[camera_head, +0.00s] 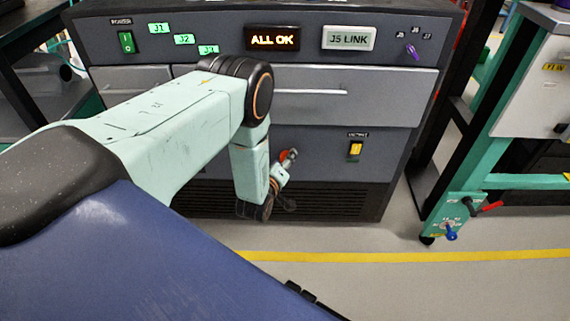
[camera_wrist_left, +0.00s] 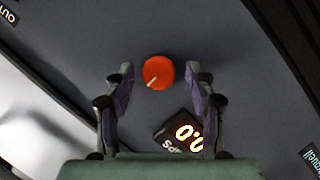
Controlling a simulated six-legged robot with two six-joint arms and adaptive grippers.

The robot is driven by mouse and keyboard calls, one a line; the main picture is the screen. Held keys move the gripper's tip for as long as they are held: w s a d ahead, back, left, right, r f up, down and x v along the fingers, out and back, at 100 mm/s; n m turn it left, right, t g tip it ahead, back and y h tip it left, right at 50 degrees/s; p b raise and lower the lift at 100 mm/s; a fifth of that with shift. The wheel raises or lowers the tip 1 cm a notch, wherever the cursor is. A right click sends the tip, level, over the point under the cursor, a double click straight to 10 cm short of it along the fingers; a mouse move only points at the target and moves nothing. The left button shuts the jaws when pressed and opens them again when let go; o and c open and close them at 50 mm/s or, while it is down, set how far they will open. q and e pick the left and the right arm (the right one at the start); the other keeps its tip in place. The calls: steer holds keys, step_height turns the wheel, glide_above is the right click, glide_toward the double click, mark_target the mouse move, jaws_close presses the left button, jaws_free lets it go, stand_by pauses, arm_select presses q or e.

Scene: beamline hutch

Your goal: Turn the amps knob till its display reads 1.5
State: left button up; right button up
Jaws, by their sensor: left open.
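The amps knob is a round orange-red knob (camera_wrist_left: 159,72) with a pale pointer line, on a dark grey panel in the left wrist view. Its display (camera_wrist_left: 187,132) glows 0.0 beside a partly visible label ending in PS; the picture is tilted and my gripper hides part of it. My left gripper (camera_wrist_left: 160,80) is open, with one finger on each side of the knob and a visible gap to both. In the head view the left gripper (camera_head: 281,174) is low at the cabinet front, near the orange-red knob (camera_head: 289,155). My right gripper is not in view.
The cabinet has a yellow rocker switch (camera_head: 355,149) right of my gripper and a drawer front (camera_head: 390,95) above. Higher up are a green power switch (camera_head: 126,42), an ALL OK display (camera_head: 272,38) and a purple knob (camera_head: 412,52). A teal frame (camera_head: 500,125) stands right.

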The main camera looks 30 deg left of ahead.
arm_select(q)
steer(key=shift+w, duration=0.25)
steer(key=c, duration=1.1)
steer(key=shift+c, duration=0.2)
steer(key=shift+m, duration=0.3)
steer(key=shift+w+d+m+g+y+p, duration=0.15)
steer(key=shift+m+g+y+p, duration=0.5)
steer(key=shift+m, duration=0.8)
steer(key=shift+s+d+m+g+y+p, duration=0.1)
steer(key=shift+m+g+y+p, duration=0.25)
steer(key=shift+m+g+y, duration=0.65)
steer(key=shift+m, duration=0.65)
